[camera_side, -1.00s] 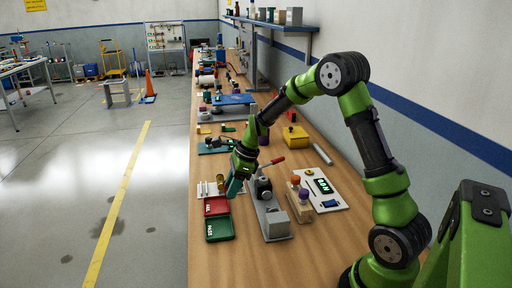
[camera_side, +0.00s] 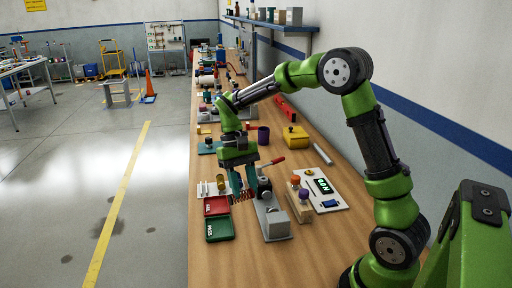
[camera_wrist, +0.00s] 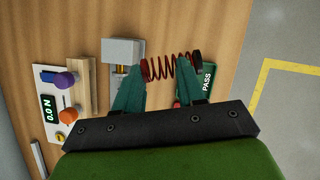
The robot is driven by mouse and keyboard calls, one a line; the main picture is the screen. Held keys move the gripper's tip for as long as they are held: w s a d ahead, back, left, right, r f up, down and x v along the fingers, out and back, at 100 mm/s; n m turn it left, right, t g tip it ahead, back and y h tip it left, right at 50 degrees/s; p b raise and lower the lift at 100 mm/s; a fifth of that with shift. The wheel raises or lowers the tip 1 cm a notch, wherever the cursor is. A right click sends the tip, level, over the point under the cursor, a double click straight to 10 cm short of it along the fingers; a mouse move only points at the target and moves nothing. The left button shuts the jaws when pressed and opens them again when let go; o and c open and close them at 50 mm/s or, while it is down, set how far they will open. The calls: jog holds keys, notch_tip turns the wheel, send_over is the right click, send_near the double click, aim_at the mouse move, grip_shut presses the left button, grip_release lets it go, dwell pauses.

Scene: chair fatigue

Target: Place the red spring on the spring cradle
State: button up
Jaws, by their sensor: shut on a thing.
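The red spring (camera_wrist: 171,68) is a dark red coil with thick end rings. My gripper (camera_wrist: 170,77) is shut on it, with the coil lying crosswise between the teal fingers. In the side view the spring (camera_side: 243,197) hangs at the fingertips of my gripper (camera_side: 243,189), beside the grey test fixture (camera_side: 272,226) and near the red tray. This fixture has a grey block, a dark round part and a red-handled lever. I cannot tell which part is the spring cradle; my fingers and the spring hide some of it in the wrist view.
A red tray (camera_side: 216,206) and a green PASS tray (camera_side: 219,229) lie left of the fixture. Right of it stand a wooden block (camera_side: 299,204) with purple and orange knobs and a white panel with a green display (camera_side: 322,185). A yellow box (camera_side: 295,138) sits farther back.

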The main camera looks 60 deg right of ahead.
jog(key=r+n, duration=0.1)
jog(key=n, duration=0.1)
jog(key=a+r+n+h, duration=0.1)
jog(key=r, duration=0.1)
jog(key=a+r+n+h, duration=0.1)
jog(key=n, duration=0.1)
jog(key=shift+r+n+g, duration=0.25)
jog(key=shift+n+g, duration=0.05)
jog(key=f+m, duration=0.1)
jog(key=d+f+m, duration=0.1)
jog(key=f+m+y, duration=0.1)
jog(key=shift+s+d, duration=0.25)
jog(key=shift+d, duration=0.1)
jog(key=w+d+f+m+t+y, duration=0.1)
jog(key=w+d+f+m+t, duration=0.2)
jog(key=m, duration=0.9)
jog(key=w+d+f+m+t+y, duration=0.1)
jog(key=w+d+f+m+t, duration=0.1)
jog(key=m, duration=0.9)
notch_tip(320, 180, down, 3)
jog(key=w+t, duration=0.1)
jog(key=t, duration=0.1)
jog(key=shift+w+d+f+m+t, duration=0.15)
jog(key=shift+w+d+m+t, duration=0.2)
jog(key=shift+d+m+t, duration=0.05)
